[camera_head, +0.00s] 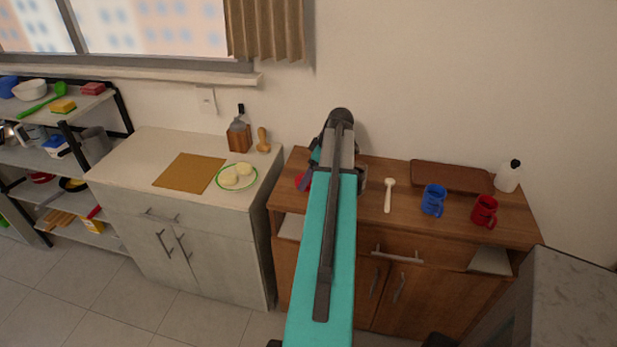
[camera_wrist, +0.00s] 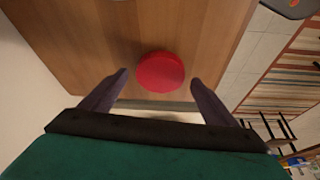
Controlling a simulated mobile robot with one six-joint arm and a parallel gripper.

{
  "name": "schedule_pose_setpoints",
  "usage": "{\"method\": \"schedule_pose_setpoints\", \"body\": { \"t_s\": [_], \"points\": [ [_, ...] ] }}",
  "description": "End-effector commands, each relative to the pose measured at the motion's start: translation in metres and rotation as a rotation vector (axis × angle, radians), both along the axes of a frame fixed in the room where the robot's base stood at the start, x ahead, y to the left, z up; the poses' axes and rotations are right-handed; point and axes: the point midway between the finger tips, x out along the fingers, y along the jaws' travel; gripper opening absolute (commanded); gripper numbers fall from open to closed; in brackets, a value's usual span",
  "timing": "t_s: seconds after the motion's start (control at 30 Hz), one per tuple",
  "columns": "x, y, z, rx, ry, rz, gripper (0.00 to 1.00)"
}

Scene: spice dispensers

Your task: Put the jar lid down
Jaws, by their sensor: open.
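The jar lid is a round red disc (camera_wrist: 160,72) lying flat on the wooden cabinet top (camera_wrist: 70,40), near its edge, in the wrist view. My gripper (camera_wrist: 159,80) is open, with one dark finger on each side of the lid and a visible gap to it. The fingers hold nothing. My arm hides most of that area. I cannot make out a jar there.
On the same cabinet top are a white spoon (camera_head: 388,195), a blue mug (camera_head: 433,200), a red mug (camera_head: 484,211), a brown tray (camera_head: 450,177) and a white bottle (camera_head: 507,177). A pale counter (camera_head: 150,150) stands left, across a narrow gap.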

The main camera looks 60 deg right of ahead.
Motion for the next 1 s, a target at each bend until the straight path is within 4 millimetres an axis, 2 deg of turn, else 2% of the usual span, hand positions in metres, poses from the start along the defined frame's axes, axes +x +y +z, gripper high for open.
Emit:
{"method": "schedule_pose_setpoints", "body": {
  "t_s": [0.73, 1.0],
  "points": [
    [-0.032, -0.006, 0.079, -0.002, -0.001, -0.001, 0.81],
    [-0.040, -0.007, 0.098, -0.001, -0.001, 0.000, 0.81]
  ]
}}
